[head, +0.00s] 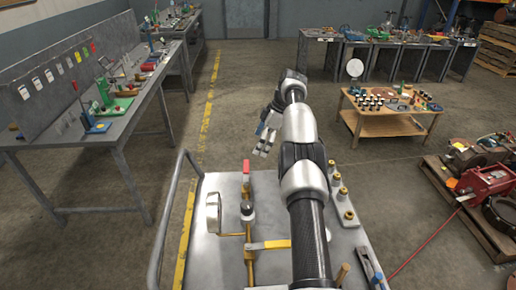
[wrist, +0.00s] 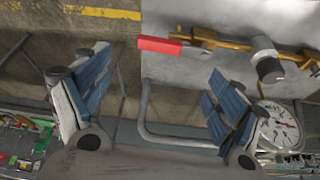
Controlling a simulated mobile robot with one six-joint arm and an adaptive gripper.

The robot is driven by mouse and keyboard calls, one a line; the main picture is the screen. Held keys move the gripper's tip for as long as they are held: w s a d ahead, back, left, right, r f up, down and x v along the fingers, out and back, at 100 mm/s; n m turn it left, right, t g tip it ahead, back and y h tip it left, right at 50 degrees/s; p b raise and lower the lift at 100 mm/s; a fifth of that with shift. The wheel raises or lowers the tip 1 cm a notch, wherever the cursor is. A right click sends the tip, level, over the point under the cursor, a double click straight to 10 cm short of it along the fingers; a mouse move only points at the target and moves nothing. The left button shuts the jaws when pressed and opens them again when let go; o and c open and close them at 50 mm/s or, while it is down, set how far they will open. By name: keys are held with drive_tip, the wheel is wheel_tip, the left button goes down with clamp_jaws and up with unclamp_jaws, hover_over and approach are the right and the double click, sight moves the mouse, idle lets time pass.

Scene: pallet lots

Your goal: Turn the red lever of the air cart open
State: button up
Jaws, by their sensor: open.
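The air cart (head: 205,265) is a grey metal-topped cart with brass pipework on it. The red lever (head: 246,166) stands at the far end of the brass pipe, near the cart's far edge. In the wrist view the red lever (wrist: 160,46) lies roughly in line with the brass pipe (wrist: 222,43). My gripper (head: 264,142) is open and empty, beyond the cart's far edge and to the right of the lever. In the wrist view my gripper's blue-padded fingers (wrist: 155,100) are spread wide. The red lever is above the space between them in the picture, apart from both.
A round gauge (head: 213,212) and a dark-capped cylinder (head: 248,210) stand near the pipe. A yellow lever (head: 268,245) lies nearer. Several brass fittings (head: 344,197) line the right side. A bent rail (head: 165,225) edges the left. A workbench (head: 110,120) stands left.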

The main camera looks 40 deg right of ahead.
drive_tip(key=shift+s+r, duration=0.1)
drive_tip(key=shift+r, duration=0.1)
drive_tip(key=shift+c, duration=0.2)
